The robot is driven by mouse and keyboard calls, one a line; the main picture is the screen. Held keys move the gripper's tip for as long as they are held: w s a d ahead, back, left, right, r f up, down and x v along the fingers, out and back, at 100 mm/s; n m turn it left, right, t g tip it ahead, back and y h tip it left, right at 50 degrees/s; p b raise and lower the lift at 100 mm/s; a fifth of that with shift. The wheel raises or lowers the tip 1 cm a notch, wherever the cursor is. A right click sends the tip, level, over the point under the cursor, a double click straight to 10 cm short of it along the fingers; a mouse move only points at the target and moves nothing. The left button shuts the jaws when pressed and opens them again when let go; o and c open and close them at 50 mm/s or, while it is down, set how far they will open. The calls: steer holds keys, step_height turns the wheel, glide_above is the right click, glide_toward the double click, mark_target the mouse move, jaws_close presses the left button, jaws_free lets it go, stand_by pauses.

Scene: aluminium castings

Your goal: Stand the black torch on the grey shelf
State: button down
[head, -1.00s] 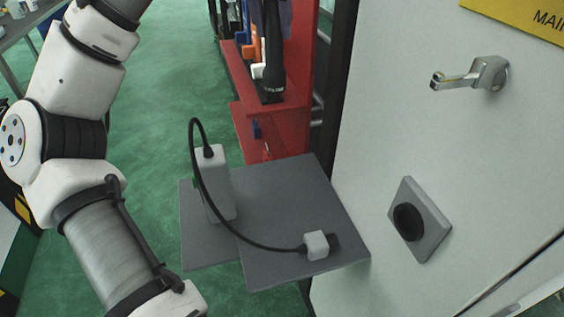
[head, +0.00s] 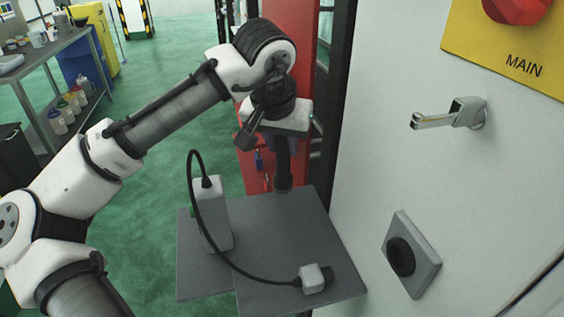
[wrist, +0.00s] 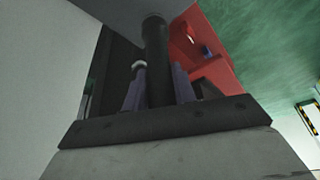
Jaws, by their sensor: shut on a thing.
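The black torch (head: 283,167) hangs upright below my gripper (head: 283,143) in the head view, its wider end down at the far edge of the grey shelf (head: 265,235). My gripper is shut on the torch. In the wrist view the torch (wrist: 157,60) runs between the two purplish fingers of my gripper (wrist: 157,82), its far end against the grey shelf surface (wrist: 190,10). I cannot tell whether its end touches the shelf. My wrist hides the torch's upper part in the head view.
On the shelf, a pale box (head: 213,212) stands at the left, with a black cable (head: 225,258) looping to a white plug (head: 312,278) near the front right. A white wall with a metal handle (head: 450,114) rises at the right. A red cabinet (head: 300,60) stands behind. The shelf's middle is clear.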

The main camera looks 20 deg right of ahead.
mark_target(281, 157)
steer(key=shift+f, duration=2.35)
steer(key=shift+f, duration=0.15)
steer(key=c, duration=1.1)
jaws_free()
steer(key=shift+c, duration=0.2)
steer(key=v, duration=1.2)
steer(key=shift+r, duration=0.2)
